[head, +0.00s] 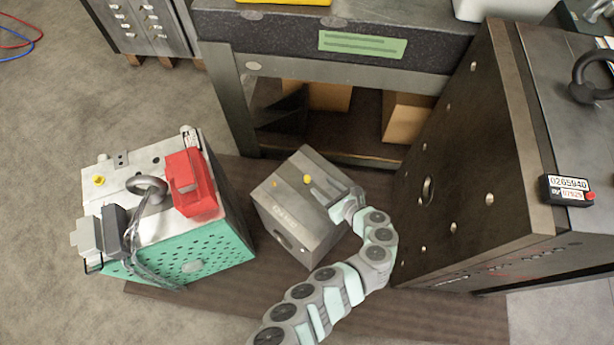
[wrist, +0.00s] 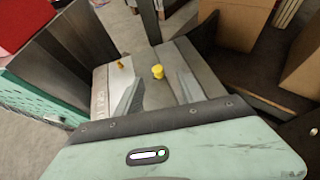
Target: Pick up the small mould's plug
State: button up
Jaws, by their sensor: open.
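The small mould (head: 283,222) is a grey metal block on the brown mat, in the middle of the head view. Its top carries a yellow plug (head: 307,179) and a smaller orange-yellow piece (head: 274,184) to the left. In the wrist view the yellow plug (wrist: 158,72) stands upright on the mould's top (wrist: 160,93), with the smaller piece (wrist: 119,64) to its left. My gripper (head: 321,189) is open and empty over the right part of the top, close to the yellow plug. Whether its fingers touch the plug or the top is unclear.
A green-sided mould (head: 190,265) with a red block (head: 190,183) and its own yellow plug (head: 99,181) stands left. A large dark mould (head: 460,150) rises right. A bench (head: 290,40) with boxes underneath stands behind.

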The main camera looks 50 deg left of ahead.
aim_at(308, 179)
jog(key=b+x, duration=0.1)
jog(key=x, duration=0.2)
jog(key=shift+a+f, duration=0.2)
jog(key=shift+a, duration=0.05)
jog(key=b+x, duration=0.1)
jog(key=x, duration=0.2)
jog(key=b+x, duration=0.1)
jog(key=x, duration=0.1)
jog(key=shift+s+d+f+b, duration=0.2)
jog(key=shift+s+f+b, duration=0.1)
jog(key=shift+s+f, duration=0.1)
jog(key=shift+w+r, duration=0.1)
jog(key=shift+c, duration=0.3)
grip_shut()
